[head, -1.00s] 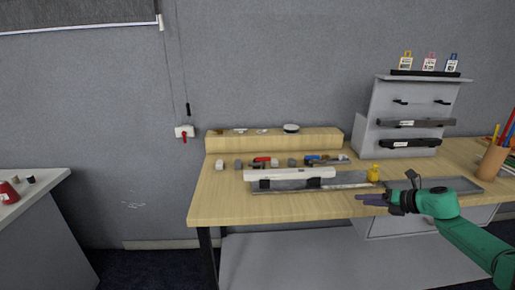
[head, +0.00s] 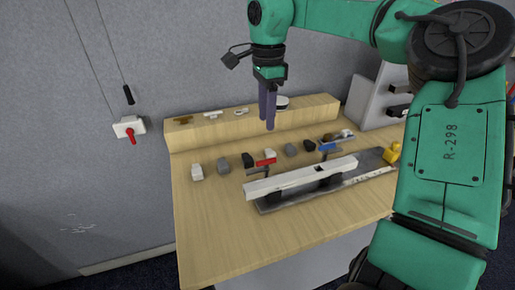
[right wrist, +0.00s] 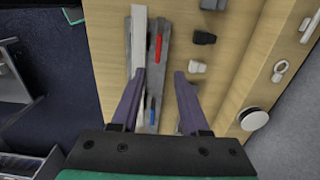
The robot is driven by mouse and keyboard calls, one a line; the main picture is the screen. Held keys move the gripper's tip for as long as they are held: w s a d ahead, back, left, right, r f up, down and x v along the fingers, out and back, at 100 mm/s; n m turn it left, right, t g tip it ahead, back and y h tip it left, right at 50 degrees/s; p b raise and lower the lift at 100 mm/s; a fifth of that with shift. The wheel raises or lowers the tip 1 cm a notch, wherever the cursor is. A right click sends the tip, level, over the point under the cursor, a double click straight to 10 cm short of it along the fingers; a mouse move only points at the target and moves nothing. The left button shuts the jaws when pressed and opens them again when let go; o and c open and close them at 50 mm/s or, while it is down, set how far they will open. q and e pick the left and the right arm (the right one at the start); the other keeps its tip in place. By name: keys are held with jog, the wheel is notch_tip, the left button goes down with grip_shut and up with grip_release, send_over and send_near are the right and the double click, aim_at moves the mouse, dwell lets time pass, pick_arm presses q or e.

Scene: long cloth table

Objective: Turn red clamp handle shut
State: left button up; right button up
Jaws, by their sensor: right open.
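The red clamp handle (head: 265,162) lies just behind the white bar (head: 290,182) on the table. It also shows in the right wrist view (right wrist: 158,49), slightly beyond the fingertips. A blue clamp handle (head: 327,146) sits further right along the same bar and shows in the right wrist view (right wrist: 151,104) between my fingers. My right gripper (head: 268,124) points down, open and empty, above the table near the red handle. It appears apart from the handle; the exact height is hard to tell. My left gripper is not in view.
Several small grey, black and white blocks (head: 223,165) stand behind the bar. A wooden ledge (head: 215,132) runs along the back. A yellow object (head: 392,152) stands right of the bar. A red wall switch (head: 130,130) is at left. My right arm hides the table's right side.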

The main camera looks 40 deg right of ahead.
send_over(266, 160)
jog(key=s, duration=0.1)
notch_tip(266, 160, down, 4)
jog(key=f, duration=0.2)
jog(key=w+f+p, duration=0.1)
jog(key=f, duration=0.5)
jog(key=shift+w, duration=0.15)
jog(key=shift+d+f, duration=0.1)
jog(key=shift+f, duration=0.15)
jog(key=shift+c, duration=0.3)
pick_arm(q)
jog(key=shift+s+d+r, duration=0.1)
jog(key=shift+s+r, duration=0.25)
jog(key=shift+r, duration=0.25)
pick_arm(e)
grip_shut()
